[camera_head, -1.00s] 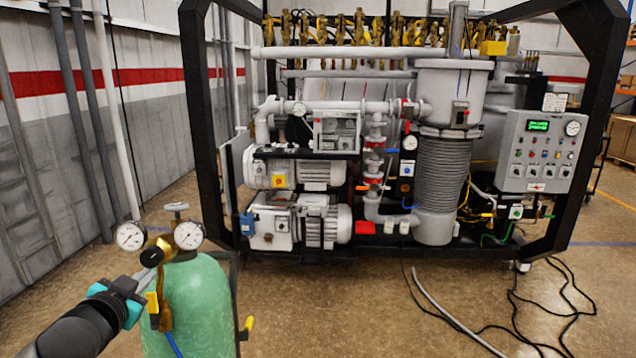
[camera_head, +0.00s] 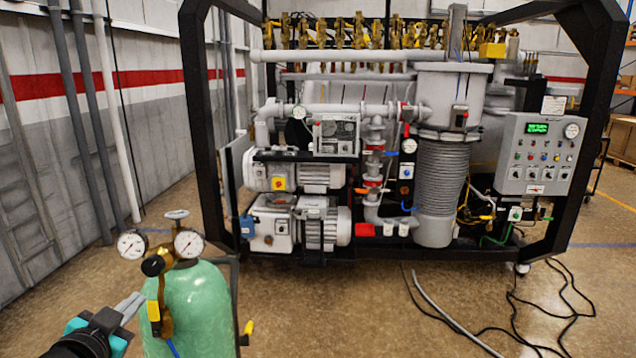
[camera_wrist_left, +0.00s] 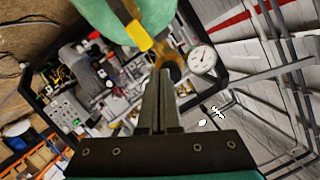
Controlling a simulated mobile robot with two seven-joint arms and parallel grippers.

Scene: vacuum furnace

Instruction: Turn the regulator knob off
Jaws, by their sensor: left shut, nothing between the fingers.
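The regulator knob (camera_head: 153,266) is black and round, on the front of the brass regulator between two dial gauges, atop a green gas cylinder (camera_head: 196,300). In the left wrist view the knob (camera_wrist_left: 173,66) shows just beyond the fingertips, partly covered by them. My left gripper (camera_head: 137,298) is at the lower left, below and left of the knob and apart from it. Its two grey fingers are shut together with nothing between them, and they also show in the wrist view (camera_wrist_left: 160,76). The knob's turned position cannot be told. My right gripper is not in view.
The left gauge (camera_head: 132,244) and right gauge (camera_head: 189,243) flank the knob. A yellow-handled brass part (camera_head: 154,309) hangs below it. The vacuum furnace frame (camera_head: 211,130) stands behind. Black cables (camera_head: 520,300) lie on the floor at right.

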